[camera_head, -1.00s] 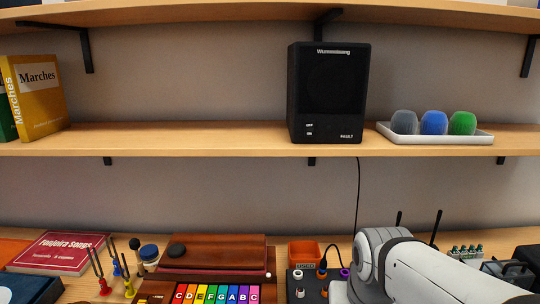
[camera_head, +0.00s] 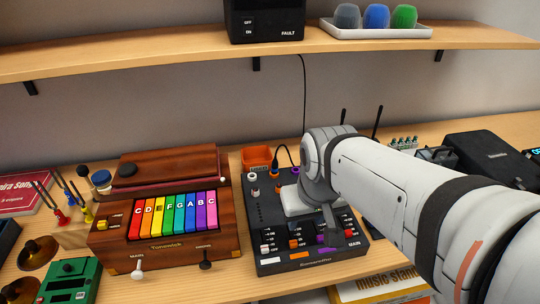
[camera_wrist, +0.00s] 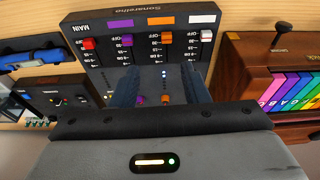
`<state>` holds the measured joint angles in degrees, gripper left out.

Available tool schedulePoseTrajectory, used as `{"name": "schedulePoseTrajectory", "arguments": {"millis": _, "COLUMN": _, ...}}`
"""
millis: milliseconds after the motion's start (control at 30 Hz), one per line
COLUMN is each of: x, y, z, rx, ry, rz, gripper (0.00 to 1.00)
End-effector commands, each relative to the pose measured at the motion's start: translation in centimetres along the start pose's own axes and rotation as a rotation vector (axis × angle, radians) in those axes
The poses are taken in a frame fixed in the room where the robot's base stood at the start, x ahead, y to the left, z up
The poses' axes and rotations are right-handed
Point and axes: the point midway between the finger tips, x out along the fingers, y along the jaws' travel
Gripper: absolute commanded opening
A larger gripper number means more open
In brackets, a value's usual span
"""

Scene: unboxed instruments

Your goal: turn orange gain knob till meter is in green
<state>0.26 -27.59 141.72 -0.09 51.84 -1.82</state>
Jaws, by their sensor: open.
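The black mixer (camera_head: 256,218) lies on the bench, with white, orange and purple channels. Its orange knob (camera_head: 278,189) shows left of my wrist; in the wrist view an orange knob (camera_wrist: 165,98) shows low between my fingers, beside a purple knob (camera_wrist: 140,99). My gripper (camera_wrist: 160,80) is open over the mixer, a dark finger on either side; I cannot tell how far above the knob it is. In the head view my arm hides most of the gripper. Small bluish-white lights (camera_wrist: 163,73) show between the fingers; no green meter reading is legible.
A wooden keyboard box (camera_head: 165,225) with coloured keys stands close left of the mixer. An orange bin (camera_head: 257,158) and a cable (camera_head: 285,152) are behind it. A shelf (camera_head: 150,56) runs above. Boxes with antennas are to the right.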

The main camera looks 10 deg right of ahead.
Motion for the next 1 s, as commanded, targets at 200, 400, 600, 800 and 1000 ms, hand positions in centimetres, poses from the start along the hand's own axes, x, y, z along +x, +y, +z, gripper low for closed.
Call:
{"name": "schedulePoseTrajectory", "arguments": {"millis": 200, "x": 0.2, "y": 0.0, "z": -5.8, "rx": -0.155, "ry": -0.070, "rz": -0.008, "gripper": 0.41}}
{"name": "schedulePoseTrajectory", "arguments": {"millis": 400, "x": 2.1, "y": 0.1, "z": -11.7, "rx": -0.329, "ry": -0.137, "rz": -0.028, "gripper": 0.41}}
{"name": "schedulePoseTrajectory", "arguments": {"millis": 600, "x": 5.2, "y": 0.2, "z": -16.8, "rx": -0.491, "ry": -0.197, "rz": -0.058, "gripper": 0.41}}
{"name": "schedulePoseTrajectory", "arguments": {"millis": 800, "x": 7.5, "y": 0.2, "z": -19.4, "rx": -0.589, "ry": -0.230, "rz": -0.080, "gripper": 0.41}}
{"name": "schedulePoseTrajectory", "arguments": {"millis": 1000, "x": 8.9, "y": 0.2, "z": -19.8, "rx": -0.613, "ry": -0.237, "rz": -0.085, "gripper": 0.41}}
